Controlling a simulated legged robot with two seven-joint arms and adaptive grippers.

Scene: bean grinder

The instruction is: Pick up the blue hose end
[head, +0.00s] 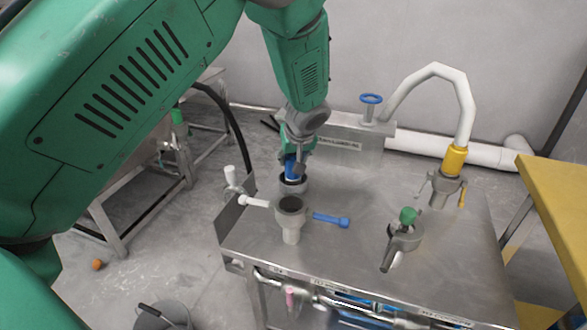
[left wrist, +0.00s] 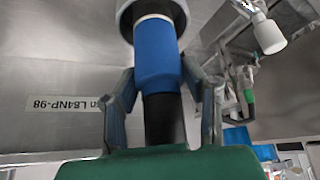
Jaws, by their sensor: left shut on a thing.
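The blue hose end (head: 290,170) stands upright at a grey-rimmed round socket (head: 293,188) on the steel table. In the left wrist view the blue hose end (left wrist: 157,55) shows as a blue sleeve with a black section below it and a pale collar (left wrist: 150,10) at its other end. My left gripper (head: 296,165) comes down from above and is shut on it. In the left wrist view the fingers of my left gripper (left wrist: 165,85) lie on both sides of it. Whether the end is seated in the socket or lifted, I cannot tell. My right gripper is not in view.
A green-knobbed clamp (head: 405,235) and a white hose with yellow fitting (head: 454,161) are to the right. A blue-topped valve (head: 371,100) stands behind.

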